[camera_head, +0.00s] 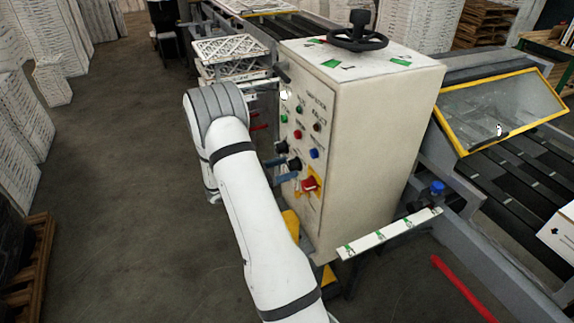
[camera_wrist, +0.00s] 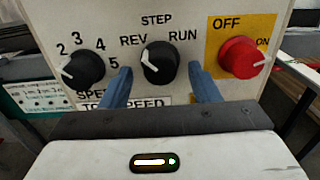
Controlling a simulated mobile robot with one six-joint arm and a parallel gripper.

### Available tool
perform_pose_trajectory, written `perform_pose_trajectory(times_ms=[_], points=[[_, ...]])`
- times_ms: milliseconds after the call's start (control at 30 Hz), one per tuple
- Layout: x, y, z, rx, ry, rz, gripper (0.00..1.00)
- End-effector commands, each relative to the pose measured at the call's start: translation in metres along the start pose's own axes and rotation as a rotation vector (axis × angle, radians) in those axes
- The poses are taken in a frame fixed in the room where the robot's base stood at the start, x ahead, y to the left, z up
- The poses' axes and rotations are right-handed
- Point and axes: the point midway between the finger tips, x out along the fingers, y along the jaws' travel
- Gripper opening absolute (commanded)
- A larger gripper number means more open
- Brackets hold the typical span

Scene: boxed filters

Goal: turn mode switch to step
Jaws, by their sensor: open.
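The mode switch (camera_wrist: 163,66) is a black round knob in the middle of the wrist view, under the labels REV, STEP and RUN. Its white pointer mark is on the upper left, towards REV. The switch also shows on the cabinet's face in the head view (camera_head: 294,163). My gripper (camera_wrist: 160,69) is open, with one blue finger left of the switch and the other right of it. A gap shows between each finger and the knob; how far the tips are from the panel is hard to tell. The gripper also shows at the panel in the head view (camera_head: 281,169).
A black speed knob (camera_wrist: 84,68) sits left of the mode switch. A red OFF/ON knob (camera_wrist: 238,58) on a yellow plate sits close on the right, its mark towards ON. Several coloured buttons are higher on the cabinet (camera_head: 385,125). Open floor (camera_head: 120,150) lies left.

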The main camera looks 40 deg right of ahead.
Motion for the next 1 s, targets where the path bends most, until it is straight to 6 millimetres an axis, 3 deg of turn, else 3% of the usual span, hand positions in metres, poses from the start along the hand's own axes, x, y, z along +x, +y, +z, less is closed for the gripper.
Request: perform_pose_trajectory(times_ms=[133,433,1000], points=[[0.0118,-0.0002,0.0005,0.000,0.000,-0.001,0.56],[0.0135,0.0001,-0.0005,0.001,0.001,0.001,0.55],[0.0127,0.0004,-0.0002,0.001,0.001,0.002,0.11]])
